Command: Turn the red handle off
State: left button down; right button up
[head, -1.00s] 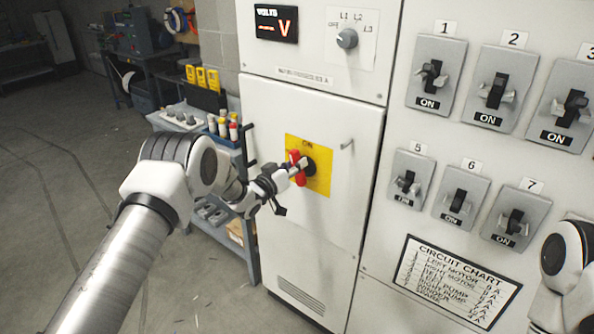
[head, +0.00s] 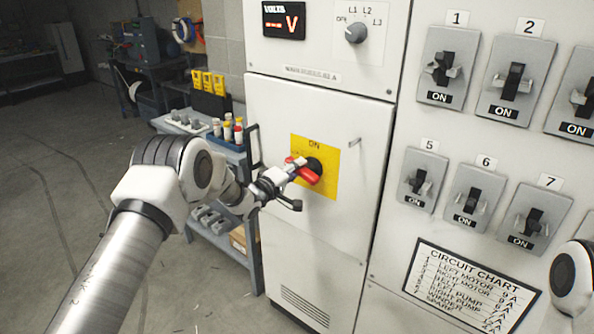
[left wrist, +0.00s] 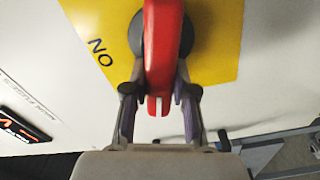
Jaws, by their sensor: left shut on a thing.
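The red handle (head: 309,177) sits on a black round hub on a yellow plate (head: 327,186) fixed to the white cabinet door. It lies slanted, close to level, below the word ON. My left gripper (head: 296,171) is shut on the red handle, reaching in from the left. In the left wrist view, the red handle (left wrist: 162,45) runs between the two fingers, and the yellow plate (left wrist: 212,50) looks turned behind it. The fingers hide part of the handle in the head view. My right gripper is out of view; only part of my right arm shows at the right edge.
Grey switch plates with black levers (head: 448,66), marked ON, cover the panel at right, above a circuit chart (head: 470,285). A small dial (head: 356,33) and a voltage display (head: 284,20) sit above the door. A blue cart (head: 226,235) stands left of the cabinet.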

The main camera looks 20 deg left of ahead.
pick_arm(q)
jog(key=shift+d+f+n, duration=0.1)
jog(key=shift+f+n, duration=0.3)
jog(key=shift+n, duration=0.45)
jog(key=shift+d+f+n, duration=0.1)
jog(key=shift+f+n, duration=0.25)
jog(key=shift+n, duration=0.5)
jog(key=c, duration=0.9)
grip_release()
jog(key=shift+w+d+r, duration=0.1)
jog(key=shift+d+r, duration=0.05)
jog(key=shift+d, duration=0.05)
jog(key=shift+s+a+r, duration=0.1)
jog(key=shift+s+a, duration=0.15)
jog(key=v, duration=1.1)
jog(key=shift+s, duration=0.25)
